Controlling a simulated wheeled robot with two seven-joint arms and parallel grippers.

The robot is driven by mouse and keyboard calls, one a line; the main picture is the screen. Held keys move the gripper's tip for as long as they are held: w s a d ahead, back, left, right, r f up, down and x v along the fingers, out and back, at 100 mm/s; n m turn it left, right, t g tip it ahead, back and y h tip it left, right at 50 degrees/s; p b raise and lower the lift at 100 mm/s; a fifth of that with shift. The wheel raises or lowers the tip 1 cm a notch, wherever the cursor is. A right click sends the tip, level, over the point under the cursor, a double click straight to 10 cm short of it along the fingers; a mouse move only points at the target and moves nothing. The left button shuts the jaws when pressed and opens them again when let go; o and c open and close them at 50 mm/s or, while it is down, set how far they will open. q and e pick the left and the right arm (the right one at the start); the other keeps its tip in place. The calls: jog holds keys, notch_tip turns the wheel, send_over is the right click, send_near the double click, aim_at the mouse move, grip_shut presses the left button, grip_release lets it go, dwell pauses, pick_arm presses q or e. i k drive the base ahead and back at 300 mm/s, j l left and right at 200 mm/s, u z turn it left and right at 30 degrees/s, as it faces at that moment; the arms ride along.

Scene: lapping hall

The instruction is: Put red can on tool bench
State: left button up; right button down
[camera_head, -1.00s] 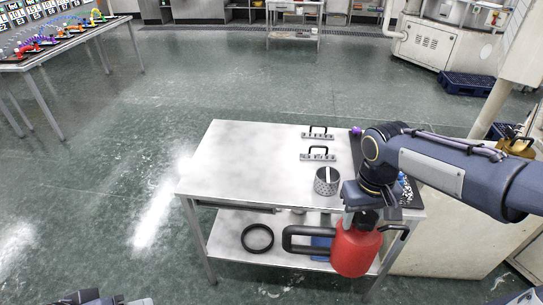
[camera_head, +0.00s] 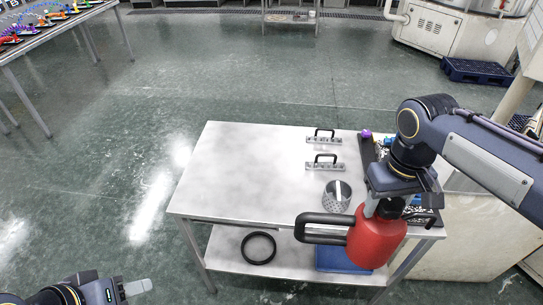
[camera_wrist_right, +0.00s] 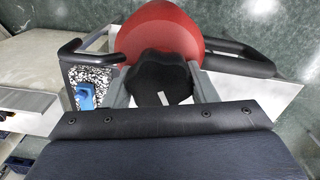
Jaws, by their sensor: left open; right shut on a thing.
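The red can (camera_head: 377,240) has a black handle and a dark cap. My right gripper (camera_head: 383,205) is shut on the can's top and holds it upright in front of the bench's front right edge. The right wrist view shows the red can (camera_wrist_right: 160,30) with its black cap between the gripper's fingers (camera_wrist_right: 163,88). The tool bench (camera_head: 240,170) has a pale metal top, with wide bare room on its left half. My left gripper (camera_head: 125,291) is open and empty at the bottom left, away from the bench.
Two black-handled metal pieces (camera_head: 324,163), a perforated metal cup (camera_head: 336,195) and a dark tray with a purple knob (camera_head: 366,134) stand on the bench's right side. A black ring (camera_head: 258,248) and a blue item (camera_head: 335,260) lie on the lower shelf.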

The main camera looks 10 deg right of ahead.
aim_at(282, 172)
jog(key=i, duration=0.95)
